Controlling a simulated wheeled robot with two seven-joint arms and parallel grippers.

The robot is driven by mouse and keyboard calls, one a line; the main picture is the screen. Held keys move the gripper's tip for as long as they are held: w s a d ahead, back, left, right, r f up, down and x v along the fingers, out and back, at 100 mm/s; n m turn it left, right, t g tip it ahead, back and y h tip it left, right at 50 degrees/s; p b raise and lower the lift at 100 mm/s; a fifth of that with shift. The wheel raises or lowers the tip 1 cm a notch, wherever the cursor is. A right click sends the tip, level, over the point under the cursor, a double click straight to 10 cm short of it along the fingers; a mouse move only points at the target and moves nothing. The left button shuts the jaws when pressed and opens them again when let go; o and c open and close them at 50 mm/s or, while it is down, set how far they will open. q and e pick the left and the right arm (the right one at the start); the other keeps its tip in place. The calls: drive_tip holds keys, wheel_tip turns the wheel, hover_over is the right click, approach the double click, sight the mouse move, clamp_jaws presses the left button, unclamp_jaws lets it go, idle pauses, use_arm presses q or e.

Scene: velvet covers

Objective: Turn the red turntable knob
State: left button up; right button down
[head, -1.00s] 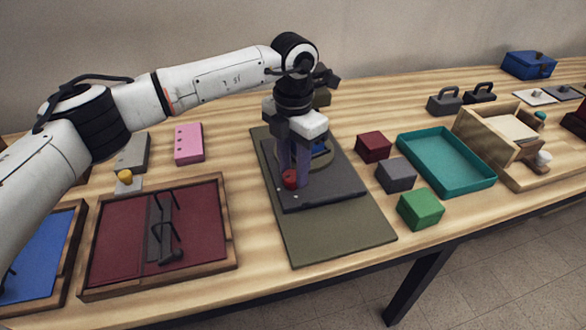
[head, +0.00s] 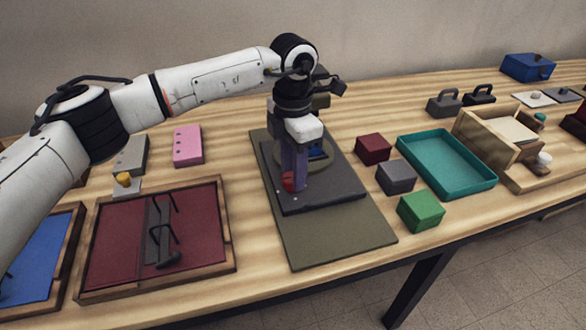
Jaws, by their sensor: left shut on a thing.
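The red knob (head: 287,181) sits on the dark grey base plate (head: 330,194) of the turntable, near its front left. My left gripper (head: 293,178) points down from above with its purplish fingers shut on the red knob, partly hiding it. Behind the fingers a round turntable disc (head: 323,158) with a blue part shows in part. The base lies on an olive mat (head: 335,240). My right gripper is not in the head view.
To the right stand a dark red block (head: 373,147), a grey block (head: 396,176), a green block (head: 420,211) and a teal tray (head: 447,165). To the left lie a maroon framed tray (head: 110,245) and a pink block (head: 188,145). The olive mat's front is clear.

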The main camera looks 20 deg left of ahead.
use_arm(q)
drive_tip(key=o, duration=1)
drive_tip(key=shift+o, duration=0.2)
drive_tip(key=shift+r, duration=0.1)
wheel_tip(320, 180, up, 10)
drive_tip(key=shift+r, duration=0.15)
